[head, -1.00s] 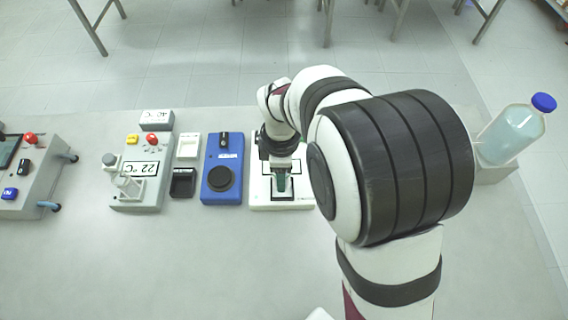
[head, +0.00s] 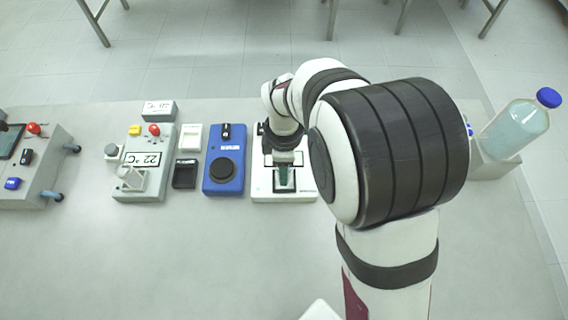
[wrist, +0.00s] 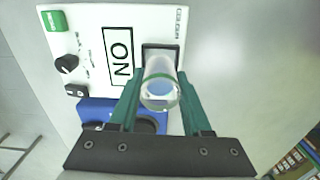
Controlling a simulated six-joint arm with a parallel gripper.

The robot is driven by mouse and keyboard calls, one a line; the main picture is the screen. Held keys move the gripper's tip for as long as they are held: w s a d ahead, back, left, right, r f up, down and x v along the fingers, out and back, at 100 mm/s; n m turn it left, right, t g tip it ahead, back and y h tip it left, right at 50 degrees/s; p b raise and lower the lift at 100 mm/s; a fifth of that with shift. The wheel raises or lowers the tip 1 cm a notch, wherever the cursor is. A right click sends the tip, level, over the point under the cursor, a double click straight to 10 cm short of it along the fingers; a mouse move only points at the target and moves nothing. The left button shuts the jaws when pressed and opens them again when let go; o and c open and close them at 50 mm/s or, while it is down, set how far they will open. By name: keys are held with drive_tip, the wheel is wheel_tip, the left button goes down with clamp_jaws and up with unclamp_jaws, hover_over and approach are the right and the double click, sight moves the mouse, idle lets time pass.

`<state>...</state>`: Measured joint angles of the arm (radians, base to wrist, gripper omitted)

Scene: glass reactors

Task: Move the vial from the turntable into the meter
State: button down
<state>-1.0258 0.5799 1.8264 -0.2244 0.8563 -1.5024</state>
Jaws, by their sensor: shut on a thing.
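My gripper (wrist: 160,96), with green fingers, is shut on a clear vial (wrist: 160,87) with a green ring and a pale blue inside. The vial is over the dark square well (wrist: 174,55) of a white device (wrist: 110,22), apparently the meter; I cannot tell whether its far end is inside the well. In the head view my gripper (head: 284,175) is over the front of this white device (head: 260,184). The blue device (head: 212,178) with a round black disc (head: 223,170), apparently the turntable, stands to its left with nothing on the disc.
Left of the blue device are a small white and black holder (head: 185,174) and a grey 22 °C device (head: 157,187) with vessels. A clear bottle with a blue cap (head: 518,128) leans at the far right. The front table (head: 170,260) is clear.

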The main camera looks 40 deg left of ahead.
drive_tip(key=shift+f, duration=0.15)
drive_tip(key=shift+f, duration=0.45)
drive_tip(key=shift+f, duration=0.2)
drive_tip(key=shift+f, duration=0.25)
idle(0.4)
unclamp_jaws()
idle(0.3)
